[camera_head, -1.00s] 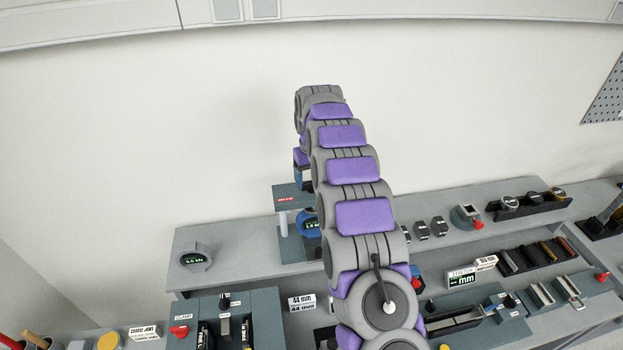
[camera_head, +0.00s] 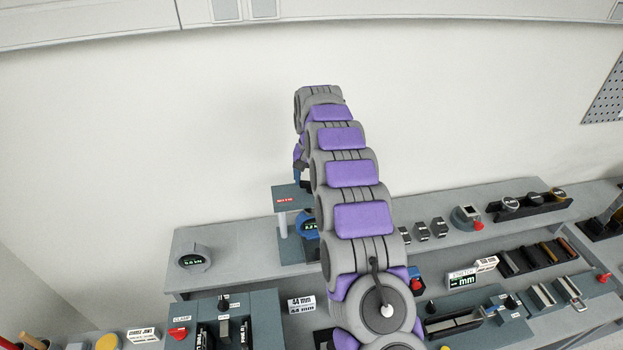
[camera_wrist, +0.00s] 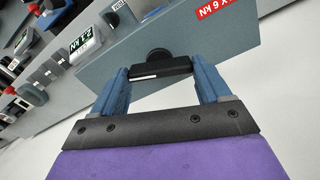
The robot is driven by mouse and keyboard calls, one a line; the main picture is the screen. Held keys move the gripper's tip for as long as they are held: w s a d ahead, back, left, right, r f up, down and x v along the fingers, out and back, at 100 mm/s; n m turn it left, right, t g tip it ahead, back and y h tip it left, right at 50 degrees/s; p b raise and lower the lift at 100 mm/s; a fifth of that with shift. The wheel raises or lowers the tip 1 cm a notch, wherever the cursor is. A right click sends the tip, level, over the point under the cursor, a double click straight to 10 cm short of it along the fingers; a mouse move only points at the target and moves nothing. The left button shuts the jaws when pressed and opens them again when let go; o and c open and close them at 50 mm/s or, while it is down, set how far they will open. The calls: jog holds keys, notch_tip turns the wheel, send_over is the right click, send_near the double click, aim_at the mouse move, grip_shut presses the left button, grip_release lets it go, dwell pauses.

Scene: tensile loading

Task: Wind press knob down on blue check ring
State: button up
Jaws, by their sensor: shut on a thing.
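The press is a grey frame with a flat top plate (camera_head: 285,197) on a post, standing on the back shelf; its red label reads 6 kN in the wrist view. The press knob, a black crossbar (camera_wrist: 160,74) with a round hub behind it, sits at the plate. My gripper (camera_wrist: 163,76) has its two blue fingers on either side of the crossbar, shut on it. The blue check ring (camera_head: 307,225) is under the plate, partly hidden by my arm. A lit readout (camera_wrist: 82,44) in the wrist view seems to show 2.1 kN.
A round grey gauge (camera_head: 192,258) with a lit readout stands left of the press. Small dark blocks (camera_head: 421,231) stand to its right on the shelf. A clamp fixture (camera_head: 235,318) and a 44 mm sign (camera_head: 301,304) are in front.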

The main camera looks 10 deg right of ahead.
dwell(0.3)
jog(key=o, duration=1)
jog(key=shift+a, duration=0.1)
jog(key=shift+w+r, duration=0.1)
jog(key=shift+r, duration=0.5)
jog(key=shift+r+p, duration=4.6)
jog(key=shift+r, duration=3.5)
